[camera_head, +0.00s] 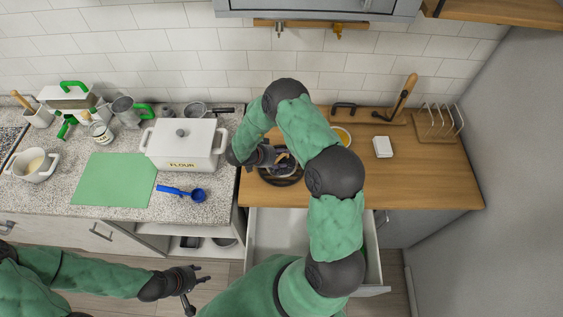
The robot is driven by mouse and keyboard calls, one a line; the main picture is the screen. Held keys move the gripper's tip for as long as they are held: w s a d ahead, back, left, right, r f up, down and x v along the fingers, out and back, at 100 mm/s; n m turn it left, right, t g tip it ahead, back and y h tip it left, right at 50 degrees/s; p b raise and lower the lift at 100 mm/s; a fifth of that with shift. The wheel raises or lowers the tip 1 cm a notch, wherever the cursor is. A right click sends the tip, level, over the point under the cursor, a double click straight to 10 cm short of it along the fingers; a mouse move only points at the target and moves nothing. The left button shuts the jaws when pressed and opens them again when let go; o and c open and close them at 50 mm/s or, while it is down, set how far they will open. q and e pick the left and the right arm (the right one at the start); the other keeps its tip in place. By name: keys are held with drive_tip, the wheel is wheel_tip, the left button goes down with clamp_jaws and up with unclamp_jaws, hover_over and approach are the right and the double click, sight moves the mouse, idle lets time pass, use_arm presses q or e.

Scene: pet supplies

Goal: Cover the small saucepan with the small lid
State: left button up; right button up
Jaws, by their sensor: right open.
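My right gripper (282,158) is open over a dark round item (283,181) on the wooden counter. A lighter round piece shows inside its dark rim. My fingers and arm cover part of it, so I cannot tell whether it is the small saucepan, its lid or a trivet, nor whether I touch it. A small grey pan (195,109) with a dark handle stands at the back of the granite counter, behind the flour box; it may be the small saucepan. I cannot clearly identify the small lid. My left gripper (198,284) is open and empty, low in front of the cabinets.
The white flour box (185,152), blue scoop (184,193) and green mat (113,180) are on the granite counter. An orange-filled bowl (341,136), white block (382,147) and rack (438,122) are on the wooden counter, whose front right is clear. A drawer (372,262) stands open below.

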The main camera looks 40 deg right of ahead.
drive_tip(key=shift+d+f, duration=0.3)
clamp_jaws()
drive_tip(key=shift+r, duration=0.1)
